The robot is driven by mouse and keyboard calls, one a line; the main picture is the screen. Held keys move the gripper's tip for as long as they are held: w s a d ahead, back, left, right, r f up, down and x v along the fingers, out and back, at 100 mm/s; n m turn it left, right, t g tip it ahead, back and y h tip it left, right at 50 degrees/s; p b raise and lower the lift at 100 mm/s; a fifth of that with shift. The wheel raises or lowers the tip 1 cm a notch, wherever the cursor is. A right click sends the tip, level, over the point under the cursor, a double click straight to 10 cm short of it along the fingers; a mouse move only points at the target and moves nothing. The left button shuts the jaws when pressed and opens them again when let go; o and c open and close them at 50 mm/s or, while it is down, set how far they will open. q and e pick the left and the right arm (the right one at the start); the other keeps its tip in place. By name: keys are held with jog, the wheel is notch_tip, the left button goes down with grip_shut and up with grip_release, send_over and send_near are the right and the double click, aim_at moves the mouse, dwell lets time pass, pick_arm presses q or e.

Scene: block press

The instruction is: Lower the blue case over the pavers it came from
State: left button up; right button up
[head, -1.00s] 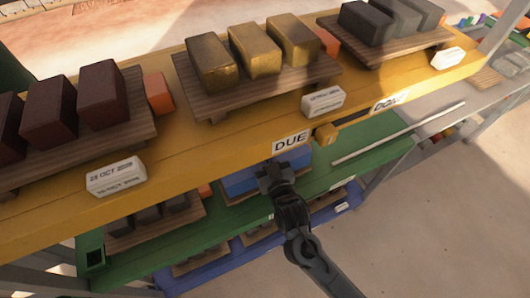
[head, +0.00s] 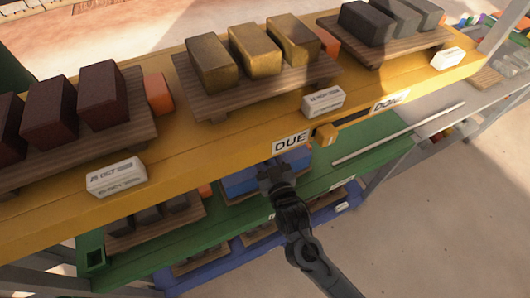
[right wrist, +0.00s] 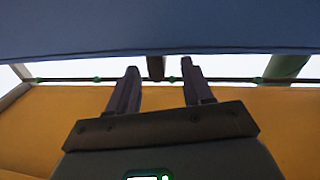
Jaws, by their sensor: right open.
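The blue case (head: 240,183) is on the green shelf, below the yellow shelf and its DUE label (head: 291,143). A wooden board shows under its front edge; I cannot tell whether it rests fully there. Any pavers beneath it are hidden. My right gripper (head: 270,170) is in front of the case and covers its middle. My left gripper is not in view.
The yellow shelf (head: 235,135) overhangs the case, carrying brown, gold and grey blocks on boards. Dark blocks (head: 148,217) sit left of the case on the green shelf. A white rod (head: 400,133) lies to the right. A blue shelf (head: 215,266) is below. The floor at right is clear.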

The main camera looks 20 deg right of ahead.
jog(key=s+p, duration=0.1)
jog(key=s, duration=0.9)
jog(key=s+d+f+n+g+y, duration=0.1)
jog(key=s+d+f+g, duration=0.1)
jog(key=s+f+g, duration=0.45)
jog(key=s+d+f+n+g, duration=0.15)
jog(key=s+f+g, duration=0.25)
jog(key=s+g, duration=0.4)
notch_tip(320, 180, up, 36)
jog(key=s+p, duration=0.1)
jog(key=p, duration=3.6)
jog(key=shift+s+d+r+m, duration=0.2)
jog(key=shift+s+d+m, duration=0.15)
jog(key=shift+d+m, duration=0.1)
